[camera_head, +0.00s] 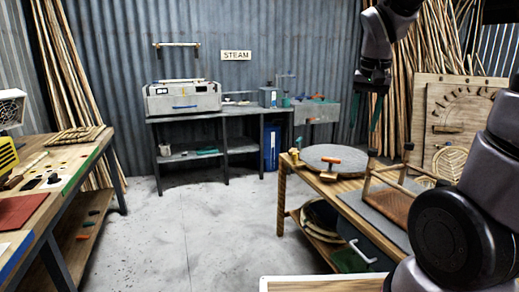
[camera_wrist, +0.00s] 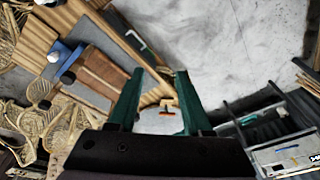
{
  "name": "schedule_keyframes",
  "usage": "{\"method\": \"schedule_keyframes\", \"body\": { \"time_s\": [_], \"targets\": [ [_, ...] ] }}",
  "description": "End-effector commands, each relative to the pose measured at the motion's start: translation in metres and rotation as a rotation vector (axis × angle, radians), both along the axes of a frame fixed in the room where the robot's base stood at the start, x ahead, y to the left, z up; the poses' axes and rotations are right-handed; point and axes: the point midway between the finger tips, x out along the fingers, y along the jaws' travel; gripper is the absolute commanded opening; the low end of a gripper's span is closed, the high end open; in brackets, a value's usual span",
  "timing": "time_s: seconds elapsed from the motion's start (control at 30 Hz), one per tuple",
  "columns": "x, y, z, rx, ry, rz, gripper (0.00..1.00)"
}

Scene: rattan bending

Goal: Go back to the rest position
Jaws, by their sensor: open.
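My gripper (camera_head: 377,108) hangs at the upper right of the head view, fingers pointing down, above the level of the right-hand workbench (camera_head: 345,201). In the wrist view my gripper (camera_wrist: 156,97) shows two green fingers spread apart with nothing between them. A small orange-handled tool lies on the round grey disc (camera_head: 335,158) on that bench. The tool also shows beyond the fingertips in the wrist view (camera_wrist: 167,112), well apart from them.
A wooden frame (camera_head: 387,177) stands on the right bench. The back steam table (camera_head: 222,111) bears a grey machine (camera_head: 183,98). A left workbench (camera_head: 62,183) holds tools. Rattan poles (camera_head: 436,50) lean behind my arm. The floor (camera_head: 205,235) between benches is clear.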

Motion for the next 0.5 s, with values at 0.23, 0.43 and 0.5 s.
{"method": "schedule_keyframes", "body": {
  "time_s": [0.23, 0.43, 0.5],
  "targets": [
    [-0.067, 0.010, 0.054, 0.125, -0.226, 0.034, 0.50],
    [-0.102, 0.018, 0.072, 0.171, -0.355, 0.060, 0.50],
    [-0.108, 0.020, 0.075, 0.177, -0.379, 0.066, 0.50]
  ]
}}
